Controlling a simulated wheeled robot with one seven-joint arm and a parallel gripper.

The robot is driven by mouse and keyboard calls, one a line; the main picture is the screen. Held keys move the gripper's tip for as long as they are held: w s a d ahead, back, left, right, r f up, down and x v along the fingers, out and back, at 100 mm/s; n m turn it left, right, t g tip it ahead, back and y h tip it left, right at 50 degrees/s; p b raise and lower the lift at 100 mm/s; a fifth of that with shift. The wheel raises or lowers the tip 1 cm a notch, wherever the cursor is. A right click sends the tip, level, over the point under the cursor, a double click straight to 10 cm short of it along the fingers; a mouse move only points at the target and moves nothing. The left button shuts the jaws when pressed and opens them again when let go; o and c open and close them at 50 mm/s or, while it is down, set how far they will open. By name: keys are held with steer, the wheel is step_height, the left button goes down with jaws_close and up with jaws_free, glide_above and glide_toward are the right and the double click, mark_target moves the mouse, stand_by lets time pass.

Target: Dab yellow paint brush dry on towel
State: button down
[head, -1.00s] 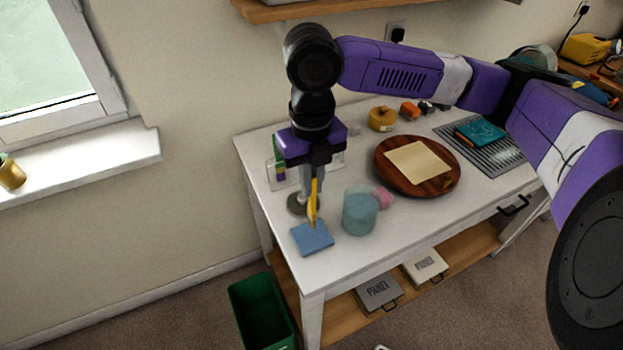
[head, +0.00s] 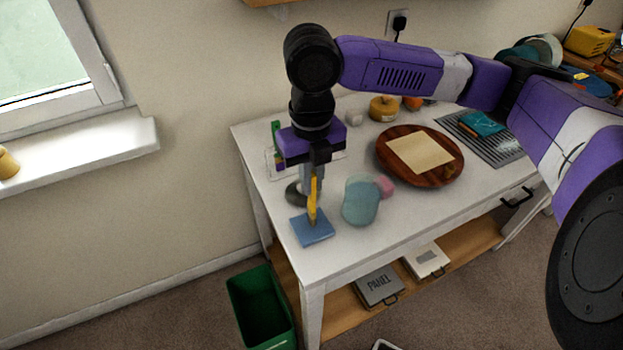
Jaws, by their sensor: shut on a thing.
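The yellow paint brush (head: 313,198) is held upright, pointing down, in my gripper (head: 312,180). My gripper is shut on it. The blue folded towel (head: 312,229) lies flat near the table's front left corner. The brush's lower end is at the towel's back part. I cannot tell whether it presses on the towel or hangs just above it.
A blue-green translucent cup (head: 360,203) stands right of the towel, with a pink thing (head: 385,186) behind it. A dark round thing (head: 294,194) is behind the towel. A round wooden board (head: 445,172) bears a beige sheet. A green bin (head: 262,308) stands on the floor.

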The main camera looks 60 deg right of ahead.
steer(key=shift+f+b, duration=0.45)
steer(key=shift+f, duration=0.2)
stand_by(1.4)
